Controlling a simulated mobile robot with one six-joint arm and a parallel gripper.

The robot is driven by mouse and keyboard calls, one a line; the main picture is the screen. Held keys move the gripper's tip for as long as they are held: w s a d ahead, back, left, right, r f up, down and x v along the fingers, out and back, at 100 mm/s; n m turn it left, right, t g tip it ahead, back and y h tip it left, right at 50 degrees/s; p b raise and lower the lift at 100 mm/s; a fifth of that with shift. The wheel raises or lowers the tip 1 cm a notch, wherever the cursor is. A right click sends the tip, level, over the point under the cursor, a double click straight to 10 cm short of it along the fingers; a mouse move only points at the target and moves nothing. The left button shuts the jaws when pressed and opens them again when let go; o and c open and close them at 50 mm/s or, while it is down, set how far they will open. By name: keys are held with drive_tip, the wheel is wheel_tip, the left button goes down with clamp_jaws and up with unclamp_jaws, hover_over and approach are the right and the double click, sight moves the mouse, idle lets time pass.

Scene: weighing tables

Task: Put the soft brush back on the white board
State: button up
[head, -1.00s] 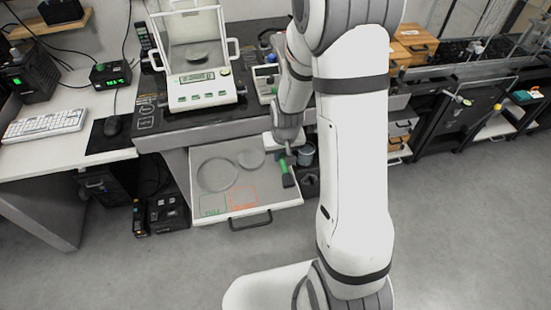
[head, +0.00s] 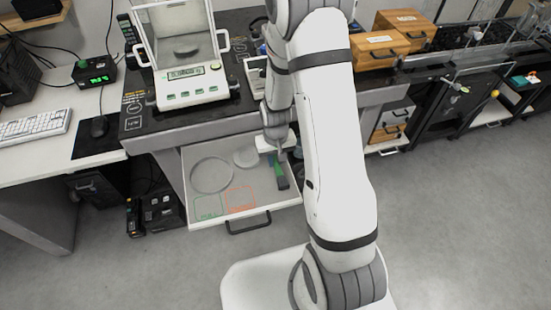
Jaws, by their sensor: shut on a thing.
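The soft brush (head: 281,176), with a green handle and a dark end, is over the right part of the white board (head: 208,217). My gripper (head: 279,156) is shut on the brush at the upper end of its handle. The dark end points down toward the board; I cannot tell whether it touches. The board sticks out like a drawer from under the weighing table. It carries two grey round shapes, a green outline and a red outline. My arm hides what lies just right of the brush.
A balance (head: 188,82) with a glass shield stands on the dark tabletop above the board. The board's front handle (head: 248,222) juts out. Wooden boxes (head: 404,30) stand at the back right. The front floor is clear.

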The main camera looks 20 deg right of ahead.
drive_tip(key=shift+f, duration=0.2)
drive_tip(key=shift+f, duration=0.15)
drive_tip(key=o, duration=0.8)
drive_tip(key=shift+c, duration=0.2)
wheel_tip(320, 180, up, 12)
drive_tip(key=s+r+t, duration=0.2)
drive_tip(key=s+r, duration=1.4)
drive_tip(key=r, duration=0.1)
drive_tip(key=shift+s+r+t+p, duration=0.15)
drive_tip(key=shift+r+t+p, duration=0.1)
drive_tip(key=shift+t+p, duration=0.05)
